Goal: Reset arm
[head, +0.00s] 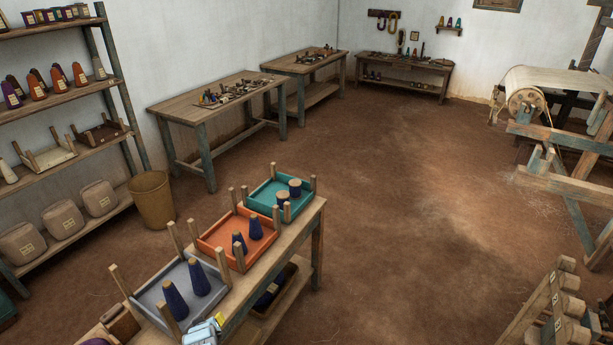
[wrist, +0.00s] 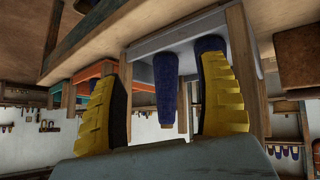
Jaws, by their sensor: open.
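My gripper (wrist: 163,68) is open in the wrist view, its two yellow ribbed fingers apart with nothing held between them. The wrist picture looks upside down. Beyond the fingers, a dark blue cone (wrist: 167,82) and a second one show with the grey tray (wrist: 150,47); a clear gap to them cannot be judged. In the head view, only a bit of my gripper (head: 206,329) shows at the bottom edge, beside the near corner of the grey tray (head: 153,291). That tray holds two dark blue cones (head: 175,300), both upright.
An orange tray (head: 212,233) with two blue cones and a teal tray (head: 262,196) with tan-topped blue spools stand behind on the same bench (head: 307,218). Wooden posts rise at the tray corners. Shelves and a basket (head: 152,200) are left, the loom (head: 560,150) right. Open floor (head: 400,200) lies between.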

